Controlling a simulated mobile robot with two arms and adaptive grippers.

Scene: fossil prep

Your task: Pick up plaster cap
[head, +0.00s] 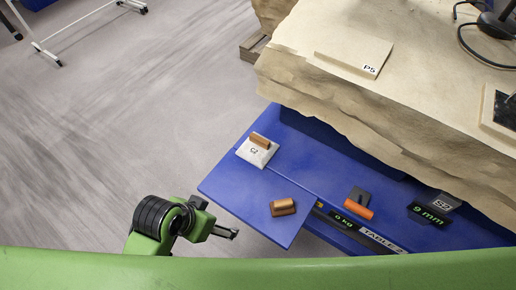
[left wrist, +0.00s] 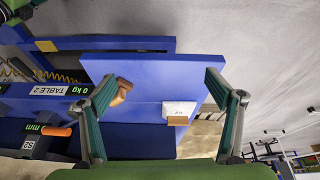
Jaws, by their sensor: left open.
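The plaster cap (head: 256,153) looks like a white block marked C2 with a brown wooden grip on top. It lies on the blue table (head: 228,187) near its far left edge. In the left wrist view the cap (left wrist: 179,108) shows between the fingers, toward the right one. My left gripper (head: 226,233) is open and empty, off the table's near left edge, apart from the cap. In the left wrist view its two fingers (left wrist: 158,78) are spread wide. My right gripper is not in view.
A brown wooden piece (head: 283,207) lies on the table nearer me. An orange-handled tool (head: 358,208) and a 9 mm display (head: 429,215) are to the right. A large tan rock-like block (head: 375,95) rises behind, bearing a P5 slab (head: 352,56).

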